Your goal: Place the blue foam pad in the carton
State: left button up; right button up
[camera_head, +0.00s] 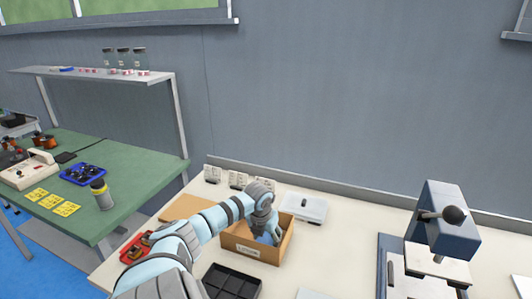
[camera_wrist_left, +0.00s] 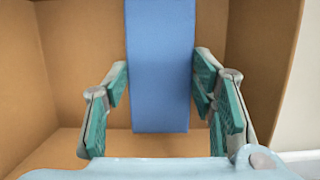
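The open brown carton (camera_head: 251,249) stands on the cream bench in the head view. My left gripper (camera_head: 266,232) reaches down into it from above. In the left wrist view, the blue foam pad (camera_wrist_left: 160,60) is a long flat strip inside the carton, between brown walls (camera_wrist_left: 75,60). The gripper and carton walls hide most of the pad in the head view. My right gripper is not in view.
A black compartment tray (camera_head: 232,282) stands in front of the carton and a red tray (camera_head: 136,247) to its left. A white device (camera_head: 303,207) lies behind right. A dark press-like machine (camera_head: 445,235) stands at right. Bench between carton and machine is clear.

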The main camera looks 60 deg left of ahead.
pick_arm(q)
jog(key=o, duration=0.4)
jog(key=shift+r, duration=0.3)
jog(key=p+v, duration=0.4)
jog(key=v, duration=0.7)
jog(key=shift+r, duration=0.3)
jog(key=shift+w+d, duration=0.1)
